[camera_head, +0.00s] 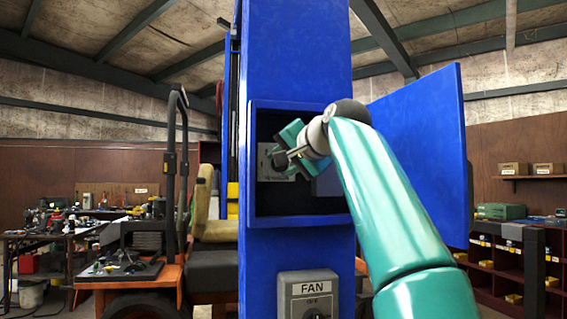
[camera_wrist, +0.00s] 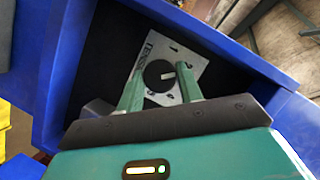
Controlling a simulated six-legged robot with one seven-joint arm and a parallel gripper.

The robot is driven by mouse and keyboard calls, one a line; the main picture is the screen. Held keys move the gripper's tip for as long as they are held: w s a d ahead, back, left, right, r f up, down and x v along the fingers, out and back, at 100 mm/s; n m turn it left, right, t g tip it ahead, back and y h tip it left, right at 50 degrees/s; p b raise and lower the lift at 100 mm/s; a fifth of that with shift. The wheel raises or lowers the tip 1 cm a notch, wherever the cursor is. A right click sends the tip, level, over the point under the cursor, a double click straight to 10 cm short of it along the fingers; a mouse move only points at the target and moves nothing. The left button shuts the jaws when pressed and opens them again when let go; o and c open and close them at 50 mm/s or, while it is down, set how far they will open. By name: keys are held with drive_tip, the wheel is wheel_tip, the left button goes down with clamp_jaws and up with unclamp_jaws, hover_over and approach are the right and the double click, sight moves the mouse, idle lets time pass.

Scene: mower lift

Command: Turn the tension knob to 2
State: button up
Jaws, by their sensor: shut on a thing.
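The tension knob (camera_wrist: 158,77) is a dark round knob with a pale pointer mark, on a light grey plate (camera_wrist: 190,68) inside a blue box. Part of the word TENSION shows on the plate in the wrist view; the scale numbers cannot be read. My gripper (camera_wrist: 160,74) has its two green fingers on either side of the knob and is shut on it. In the head view my gripper (camera_head: 284,157) reaches into the box from the right, and the plate (camera_head: 267,174) is partly hidden behind it.
The box's blue door (camera_head: 430,150) stands open at the right, behind my arm. The blue box rim (camera_head: 300,221) surrounds the opening closely. A grey FAN switch (camera_head: 308,290) sits lower on the column. A cluttered workbench (camera_head: 50,233) is at the left.

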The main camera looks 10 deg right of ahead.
drive_tip(key=shift+n+h, duration=0.3)
drive_tip(key=shift+n, duration=0.1)
idle(0.3)
drive_tip(key=o, duration=1)
drive_tip(key=v, duration=1.4)
drive_tip(key=shift+w+d, duration=0.1)
